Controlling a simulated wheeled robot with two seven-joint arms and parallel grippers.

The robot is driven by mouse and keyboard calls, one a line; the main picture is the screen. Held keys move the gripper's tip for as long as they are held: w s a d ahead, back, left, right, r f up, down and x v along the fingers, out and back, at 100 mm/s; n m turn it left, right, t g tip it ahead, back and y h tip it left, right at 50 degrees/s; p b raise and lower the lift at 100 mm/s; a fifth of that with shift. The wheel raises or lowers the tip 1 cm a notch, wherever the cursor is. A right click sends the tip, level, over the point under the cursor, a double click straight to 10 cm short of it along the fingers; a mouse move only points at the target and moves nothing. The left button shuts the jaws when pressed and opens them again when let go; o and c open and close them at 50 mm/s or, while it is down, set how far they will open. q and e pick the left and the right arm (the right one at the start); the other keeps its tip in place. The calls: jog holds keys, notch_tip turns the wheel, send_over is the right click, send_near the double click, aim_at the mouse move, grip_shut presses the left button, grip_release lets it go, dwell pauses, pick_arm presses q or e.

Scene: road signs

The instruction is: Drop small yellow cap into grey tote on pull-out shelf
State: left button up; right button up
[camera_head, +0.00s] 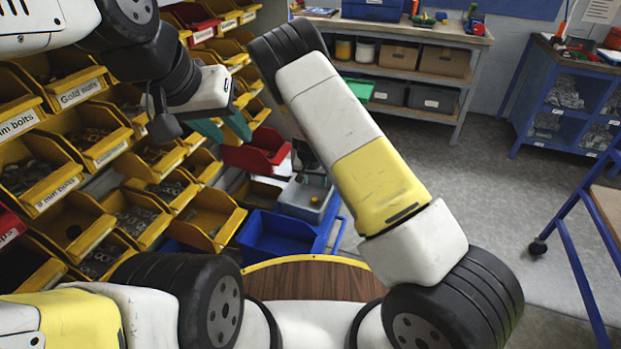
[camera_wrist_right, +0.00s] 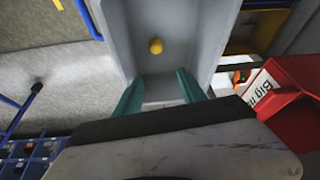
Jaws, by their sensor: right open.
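The small yellow cap (camera_wrist_right: 156,46) shows against the inside of the grey tote (camera_wrist_right: 185,22) in the right wrist view, apart from my fingers. I cannot tell whether it rests on the bottom or is in the air. My right gripper (camera_wrist_right: 160,94) is open and empty, its teal fingers spread at the tote's near end. In the head view the grey tote (camera_head: 304,199) sits low beyond the wooden top, and my right gripper is mostly hidden behind its own arm. My left gripper (camera_head: 223,128) is open and empty in front of the bin rack.
Yellow bins (camera_head: 150,215) of hardware fill the left side. A red bin (camera_head: 262,152) and a blue bin (camera_head: 275,235) stand beside the tote. A workbench (camera_head: 410,30) is at the back, and a blue-framed cart (camera_head: 580,240) stands right. The floor between is clear.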

jog(key=v, duration=0.7)
jog(key=s+d+r+y, duration=0.2)
jog(key=s+r, duration=0.3)
jog(key=r, duration=0.4)
jog(key=s+d+r+y, duration=0.15)
jog(key=s+r, duration=0.25)
jog(key=r, duration=0.5)
jog(key=s+d+r+y, duration=0.25)
jog(key=s+r, duration=0.25)
jog(key=r, duration=0.4)
jog(key=s+d+r+n+h, duration=0.1)
jog(key=s+d+r, duration=0.2)
jog(key=s, duration=0.6)
jog(key=s+d+r+n+t+h, duration=0.1)
jog(key=s+d+r, duration=0.3)
jog(key=s, duration=0.5)
jog(key=shift+d+r+n+t+h, duration=0.35)
jog(key=shift+d+h, duration=0.15)
jog(key=shift+d, duration=0.5)
jog(key=shift+s, duration=0.15)
